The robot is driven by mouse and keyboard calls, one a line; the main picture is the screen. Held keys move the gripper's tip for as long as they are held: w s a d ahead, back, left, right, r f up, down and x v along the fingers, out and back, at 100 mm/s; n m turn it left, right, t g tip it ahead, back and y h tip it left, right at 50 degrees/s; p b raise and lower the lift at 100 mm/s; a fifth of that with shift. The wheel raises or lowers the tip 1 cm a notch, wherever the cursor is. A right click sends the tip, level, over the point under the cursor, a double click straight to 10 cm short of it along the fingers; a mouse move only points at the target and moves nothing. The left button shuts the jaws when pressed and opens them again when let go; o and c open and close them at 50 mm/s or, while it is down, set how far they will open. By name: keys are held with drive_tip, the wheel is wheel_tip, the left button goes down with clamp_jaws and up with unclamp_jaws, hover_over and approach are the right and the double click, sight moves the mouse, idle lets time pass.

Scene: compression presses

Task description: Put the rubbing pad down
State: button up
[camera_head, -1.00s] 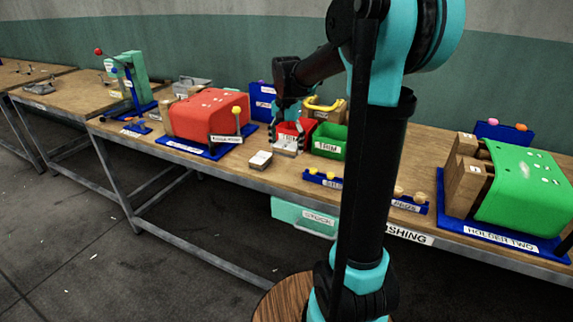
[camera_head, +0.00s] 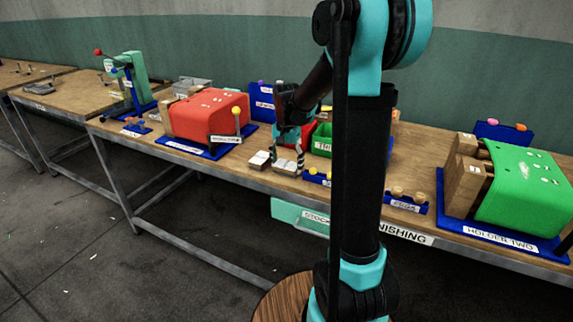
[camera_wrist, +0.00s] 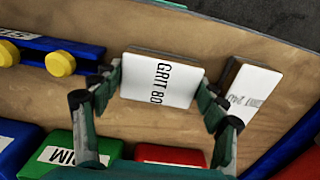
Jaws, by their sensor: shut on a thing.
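The rubbing pad, a white-topped block marked GRIT 80 (camera_wrist: 158,78), is between the two fingers of my gripper (camera_wrist: 161,96) in the wrist view. In the head view my gripper (camera_head: 287,160) points down, shut on this pad (camera_head: 286,168) near the bench's front edge. The pad is flat and at or just above the bench top; I cannot tell if it touches. A second pad, marked GRIT 240 (camera_wrist: 249,90), lies beside it with a small gap, and shows just left of it in the head view (camera_head: 259,160).
Behind the pad stand a red bin (camera_head: 307,130) and a green bin (camera_head: 322,140). A blue rack with yellow knobs (camera_head: 316,176) is close on its right. The red press (camera_head: 208,113) stands to the left. The bench's front edge is near.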

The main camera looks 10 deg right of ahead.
sight(287, 164)
drive_tip(key=o, duration=0.8)
drive_tip(key=shift+o, duration=0.2)
wheel_tip(287, 164, up, 12)
drive_tip(key=shift+r, duration=0.1)
